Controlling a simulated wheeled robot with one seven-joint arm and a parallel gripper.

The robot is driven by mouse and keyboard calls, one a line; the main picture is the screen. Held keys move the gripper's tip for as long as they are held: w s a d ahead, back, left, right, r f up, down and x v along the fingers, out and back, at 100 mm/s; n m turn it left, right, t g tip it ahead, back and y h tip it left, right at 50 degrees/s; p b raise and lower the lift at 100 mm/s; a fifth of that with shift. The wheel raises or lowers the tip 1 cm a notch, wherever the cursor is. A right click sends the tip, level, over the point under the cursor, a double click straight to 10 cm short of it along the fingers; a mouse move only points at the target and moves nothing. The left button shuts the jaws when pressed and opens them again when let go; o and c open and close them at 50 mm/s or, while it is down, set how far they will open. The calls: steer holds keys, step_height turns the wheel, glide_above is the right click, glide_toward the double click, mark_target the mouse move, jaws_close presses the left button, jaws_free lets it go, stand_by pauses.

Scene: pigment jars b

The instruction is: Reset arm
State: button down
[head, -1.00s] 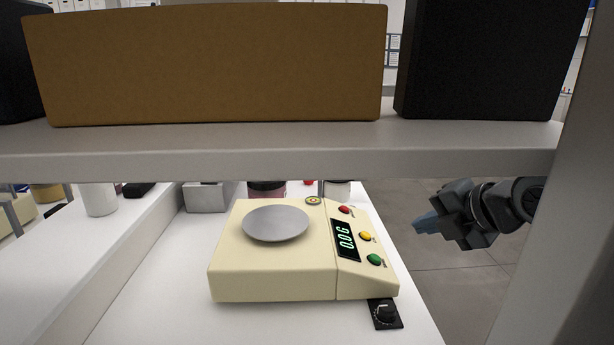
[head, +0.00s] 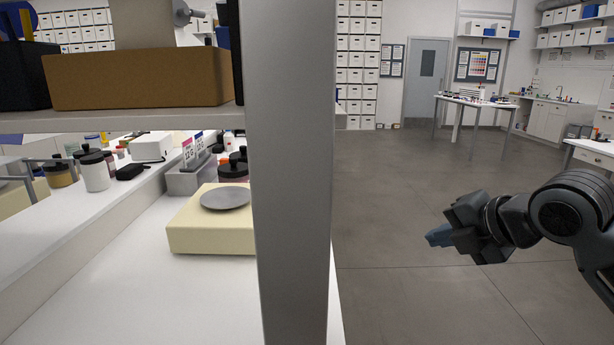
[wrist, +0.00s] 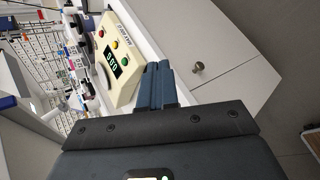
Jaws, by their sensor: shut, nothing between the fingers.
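My gripper (head: 432,237) is at the right of the head view, over the open floor and to the right of the bench and the grey shelf post. Its blue fingers are together with nothing between them. In the wrist view the closed fingers (wrist: 158,84) point toward the bench edge, beside a cream scale (wrist: 118,58) and a white drawer front. The fingers look apart from both.
The cream scale (head: 212,232) stands on the white bench (head: 140,285), partly hidden by the grey post (head: 290,180). A cardboard box (head: 145,78) sits on the shelf above. Dark-lidded jars (head: 95,170) stand at left. Open floor (head: 400,185) lies at right.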

steer(key=s+a+m+t+y, duration=0.4)
steer(key=a+m, duration=0.4)
steer(key=a, duration=0.3)
steer(key=s+a+f+m+t+h, duration=0.25)
steer(key=s+f+m, duration=0.25)
steer(key=s+m, duration=0.35)
steer(key=s+d+f+m+h, duration=0.3)
steer(key=s+f+m, duration=0.2)
steer(key=s, duration=0.4)
steer(key=s+d+f+m+h, duration=0.2)
steer(key=s+f+m, duration=0.25)
steer(key=s, duration=0.55)
steer(key=s+d+r, duration=0.1)
steer(key=s+d, duration=0.3)
steer(key=s, duration=0.5)
steer(key=s+d+r+g, duration=0.1)
steer(key=s+d, duration=0.2)
steer(key=s, duration=0.6)
steer(key=shift+d+h, duration=0.35)
